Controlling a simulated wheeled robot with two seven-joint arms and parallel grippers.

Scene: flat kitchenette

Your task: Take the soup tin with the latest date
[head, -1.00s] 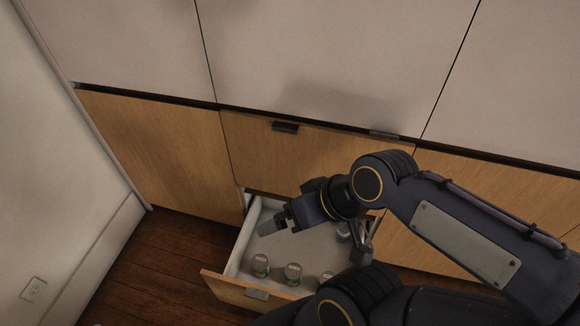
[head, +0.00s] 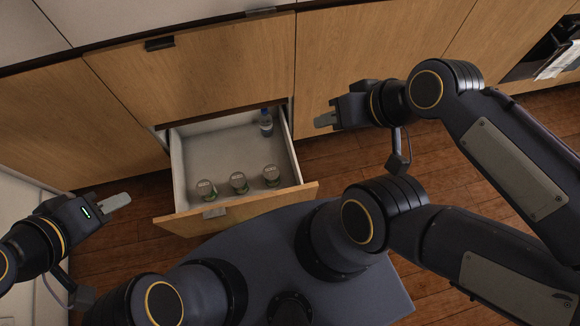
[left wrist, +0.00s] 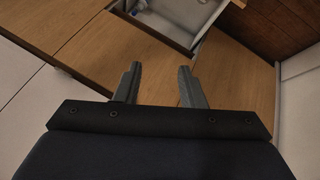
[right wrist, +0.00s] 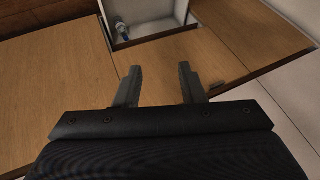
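My right gripper (head: 325,119) is right of the drawer, in front of the cabinet. In the right wrist view its fingers (right wrist: 160,85) are apart and empty.
The open drawer (head: 178,170) has a wooden front (head: 240,207). A bottle with a blue part (head: 266,122) stands at its back right. Closed wooden cabinet fronts (head: 380,60) line the wall. Wooden floor shows on both sides. My base fills the bottom middle.

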